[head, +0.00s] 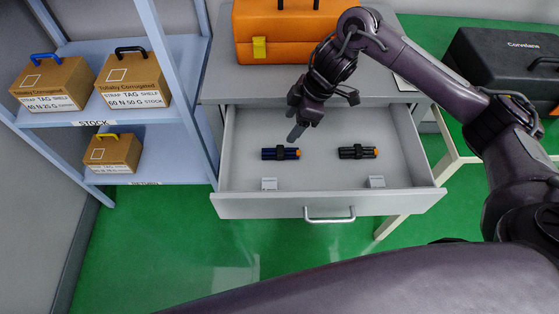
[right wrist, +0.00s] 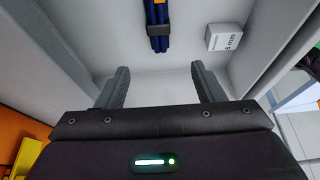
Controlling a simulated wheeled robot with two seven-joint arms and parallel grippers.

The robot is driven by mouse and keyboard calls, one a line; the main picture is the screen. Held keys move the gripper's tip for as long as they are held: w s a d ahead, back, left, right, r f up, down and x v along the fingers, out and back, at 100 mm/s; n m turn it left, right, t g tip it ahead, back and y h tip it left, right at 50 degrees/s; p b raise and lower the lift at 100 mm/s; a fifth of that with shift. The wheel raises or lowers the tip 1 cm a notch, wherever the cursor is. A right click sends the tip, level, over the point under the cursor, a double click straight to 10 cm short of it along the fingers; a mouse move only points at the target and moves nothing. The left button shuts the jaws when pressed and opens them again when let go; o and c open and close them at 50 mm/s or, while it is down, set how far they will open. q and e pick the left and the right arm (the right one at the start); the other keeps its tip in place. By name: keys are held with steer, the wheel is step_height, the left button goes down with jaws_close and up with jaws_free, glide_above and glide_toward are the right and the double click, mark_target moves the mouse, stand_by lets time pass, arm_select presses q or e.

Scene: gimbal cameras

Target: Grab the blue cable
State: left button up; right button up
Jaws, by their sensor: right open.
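The blue cable (head: 280,153) is a small dark blue bundle with a black band and an orange end. It lies on the left side of the open drawer (head: 325,204). In the right wrist view the blue cable (right wrist: 159,26) lies beyond the fingertips, at the top centre. A similar black bundle (head: 357,152) with an orange end lies to its right in the drawer. My right gripper (head: 296,133) is over the drawer, just above and behind the blue cable. In the right wrist view its fingers (right wrist: 160,84) are apart with nothing between them. My left gripper is not in view.
An orange case (head: 278,35) sits on the cabinet top. A shelf (head: 95,112) with cardboard boxes is at left. A black case (head: 505,65) is at right.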

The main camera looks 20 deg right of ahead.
steer(key=b, duration=0.3)
glide_toward(281, 150)
steer(key=shift+x, duration=0.85)
steer(key=x, duration=0.7)
steer(key=shift+a+f, duration=0.1)
steer(key=shift+f, duration=0.15)
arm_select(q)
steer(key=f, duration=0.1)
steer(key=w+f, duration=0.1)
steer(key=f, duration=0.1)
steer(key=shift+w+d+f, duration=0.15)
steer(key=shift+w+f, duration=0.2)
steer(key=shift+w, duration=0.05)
arm_select(e)
steer(key=c, duration=1.1)
steer(key=shift+r, duration=0.2)
